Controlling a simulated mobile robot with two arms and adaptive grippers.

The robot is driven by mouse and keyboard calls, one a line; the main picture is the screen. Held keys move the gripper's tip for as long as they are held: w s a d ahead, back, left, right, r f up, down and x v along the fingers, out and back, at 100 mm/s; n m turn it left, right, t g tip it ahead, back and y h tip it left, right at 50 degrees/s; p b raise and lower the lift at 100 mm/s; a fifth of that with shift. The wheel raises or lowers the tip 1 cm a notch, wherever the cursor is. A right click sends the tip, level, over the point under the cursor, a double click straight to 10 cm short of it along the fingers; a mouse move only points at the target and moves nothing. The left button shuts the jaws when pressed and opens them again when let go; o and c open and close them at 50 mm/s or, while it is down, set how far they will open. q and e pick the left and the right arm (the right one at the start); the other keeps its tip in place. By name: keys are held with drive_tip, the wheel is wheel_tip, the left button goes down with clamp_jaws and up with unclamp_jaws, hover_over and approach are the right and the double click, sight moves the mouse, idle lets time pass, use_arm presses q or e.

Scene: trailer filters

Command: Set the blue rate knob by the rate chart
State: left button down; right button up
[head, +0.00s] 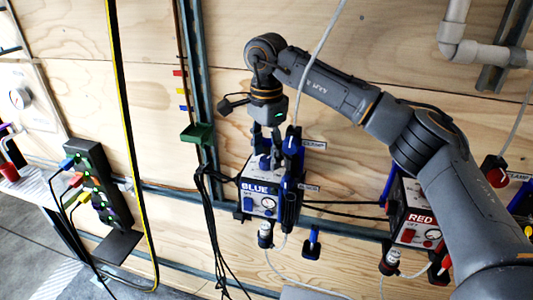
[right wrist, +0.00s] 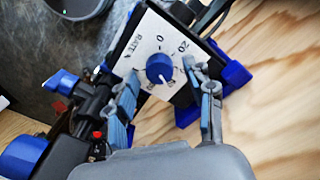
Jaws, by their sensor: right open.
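The blue rate knob (right wrist: 159,68) sits on a white dial plate (right wrist: 141,49) marked RATE, with 0 and 20 readable. Its white pointer line faces the lower edge of the picture, near marks too blurred to read. The dial belongs to the blue-labelled unit (head: 262,203) on the wall in the head view. My right gripper (head: 267,150) is over the top of that unit. In the right wrist view my right gripper (right wrist: 167,88) is open, one finger on each side of the knob with visible gaps. I cannot make out a rate chart. My left gripper is out of view.
A red-labelled unit (head: 413,217) hangs to the right. Dark cables hang left of the blue unit, near a green bracket (head: 197,133). A power strip with coloured plugs (head: 90,185) stands at the left. Blue clamp parts flank the blue unit closely.

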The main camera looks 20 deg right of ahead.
sight(266, 159)
wheel_tip(266, 159, up, 11)
drive_tip(key=shift+r, duration=0.2)
drive_tip(key=shift+f, duration=0.1)
idle(0.5)
